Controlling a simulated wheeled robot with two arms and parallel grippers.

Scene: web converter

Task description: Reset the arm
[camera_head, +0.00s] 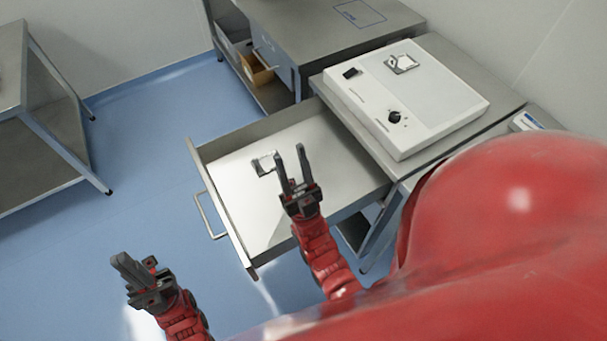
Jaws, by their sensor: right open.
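My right gripper (291,158) is open, with its two dark fingers apart above the open drawer (240,205). Nothing shows between the fingers. A small silvery piece (264,163) lies in the drawer, just left of the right fingertips in the picture. My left gripper (124,264) is at the lower left, over the floor and apart from the drawer. Its fingers overlap from this angle, so their gap cannot be made out. My red arms come up from the bottom of the picture.
A white device (440,95) with a black knob (394,117) stands on the metal table right of the drawer. The drawer handle (207,217) sticks out to the left. A cabinet (310,30) is behind, and another metal table (40,115) is at left. Open blue floor lies between.

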